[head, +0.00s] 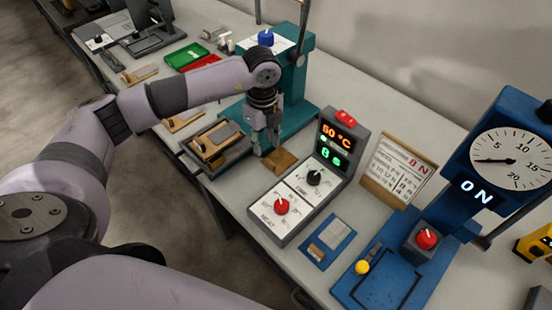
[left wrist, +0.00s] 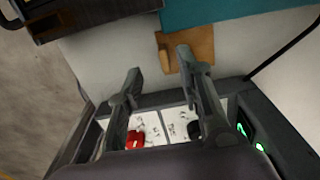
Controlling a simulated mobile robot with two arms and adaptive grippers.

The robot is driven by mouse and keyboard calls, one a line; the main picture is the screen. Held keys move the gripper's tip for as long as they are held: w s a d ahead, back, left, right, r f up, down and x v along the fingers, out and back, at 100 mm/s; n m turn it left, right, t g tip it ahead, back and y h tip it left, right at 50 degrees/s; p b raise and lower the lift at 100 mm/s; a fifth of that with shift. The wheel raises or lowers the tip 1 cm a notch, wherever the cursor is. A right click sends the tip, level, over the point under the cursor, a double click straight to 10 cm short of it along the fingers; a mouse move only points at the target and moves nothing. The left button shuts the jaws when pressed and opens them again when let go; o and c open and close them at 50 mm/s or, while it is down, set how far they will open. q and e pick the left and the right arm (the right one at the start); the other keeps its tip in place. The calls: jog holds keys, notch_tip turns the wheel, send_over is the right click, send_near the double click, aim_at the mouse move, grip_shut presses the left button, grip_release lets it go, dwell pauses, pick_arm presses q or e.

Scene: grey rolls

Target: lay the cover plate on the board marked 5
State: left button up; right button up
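My left gripper (head: 265,150) points down over the bench, beside the control box and close to a small brown wooden block (head: 278,161). In the left wrist view its two fingers (left wrist: 158,64) stand well apart with nothing held between them; the brown block (left wrist: 190,48) lies beyond the fingertips. A dark tray (head: 203,165) left of the gripper holds light wooden boards and a grey flat piece (head: 225,131). I cannot tell which piece is the cover plate. No mark 5 is readable on any board. My right gripper is not in view.
The grey control box (head: 290,225) with red and black knobs stands right of the gripper. The teal press (head: 295,90) is behind it. A blue card (head: 328,240), a blue dial machine (head: 400,270) and a sign (head: 398,168) stand farther right. Green and red trays (head: 185,56) lie at the back left.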

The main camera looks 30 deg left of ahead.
aim_at(267, 159)
pick_arm(q)
notch_tip(267, 159, down, 2)
jog(key=shift+f, duration=0.2)
jog(key=shift+d+f+p, duration=0.1)
jog(key=shift+f+p, duration=0.2)
jog(key=shift+p, duration=0.1)
notch_tip(267, 159, down, 4)
jog(key=shift+w+d+r+p, duration=0.1)
jog(key=shift+r+p, duration=0.05)
jog(key=shift+p, duration=0.4)
jog(key=shift+f, duration=0.4)
grip_shut()
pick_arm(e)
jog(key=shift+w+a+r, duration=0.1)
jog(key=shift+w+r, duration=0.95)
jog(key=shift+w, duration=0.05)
